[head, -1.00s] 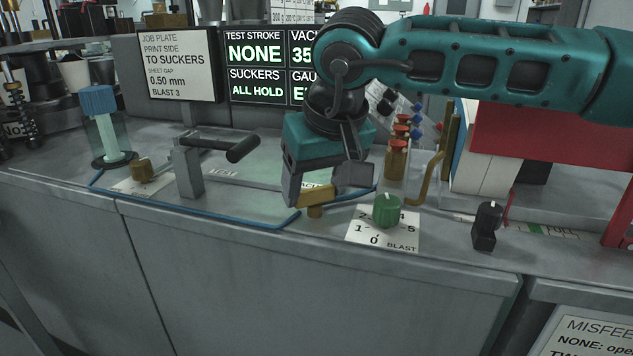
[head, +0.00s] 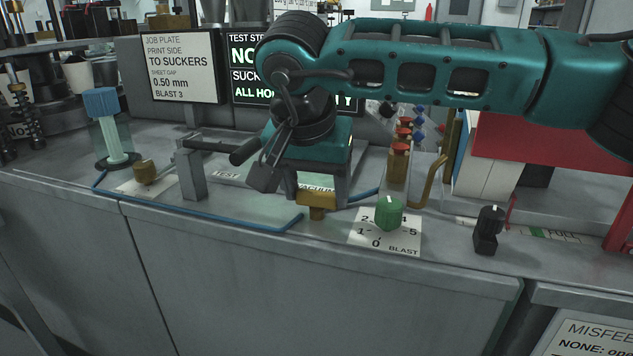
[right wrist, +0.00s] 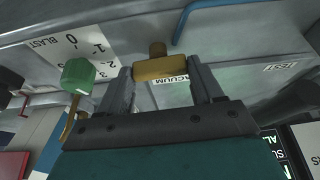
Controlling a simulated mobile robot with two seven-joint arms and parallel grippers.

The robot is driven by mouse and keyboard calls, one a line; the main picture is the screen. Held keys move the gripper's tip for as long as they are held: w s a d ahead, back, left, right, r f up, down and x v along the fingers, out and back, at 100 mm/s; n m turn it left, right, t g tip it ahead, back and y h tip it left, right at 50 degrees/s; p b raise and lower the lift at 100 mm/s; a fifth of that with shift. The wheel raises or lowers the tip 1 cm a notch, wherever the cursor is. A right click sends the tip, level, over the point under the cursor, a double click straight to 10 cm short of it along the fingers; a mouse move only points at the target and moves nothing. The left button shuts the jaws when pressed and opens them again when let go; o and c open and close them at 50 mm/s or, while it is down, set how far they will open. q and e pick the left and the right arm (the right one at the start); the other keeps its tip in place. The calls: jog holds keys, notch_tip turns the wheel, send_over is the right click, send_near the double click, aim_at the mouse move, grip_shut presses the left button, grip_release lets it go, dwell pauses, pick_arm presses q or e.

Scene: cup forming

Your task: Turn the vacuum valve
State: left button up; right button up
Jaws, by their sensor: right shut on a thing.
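The vacuum valve has a brass bar handle (head: 317,199) on a short stem at the front of the bench top, before a label reading VACUUM. My right gripper (head: 316,191) comes down over it from behind, one finger at each end of the bar. In the right wrist view the brass handle (right wrist: 165,69) spans the gap between the fingers (right wrist: 162,72), and the right gripper is shut on it. The bar now lies about parallel to the bench's front edge. My left gripper is not in view.
A green BLAST knob (head: 388,212) stands just right of the valve, with a black knob (head: 489,222) farther right. A grey bracket with a black handle (head: 193,168) stands to the left. A blue tube (head: 220,218) runs along the bench. My right arm partly covers the display.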

jog(key=shift+m, duration=0.4)
jog(key=o, duration=1.1)
jog(key=shift+c, duration=0.2)
jog(key=p+v, duration=0.2)
jog(key=v, duration=1.1)
jog(key=shift+a, duration=0.2)
jog(key=shift+w, duration=0.15)
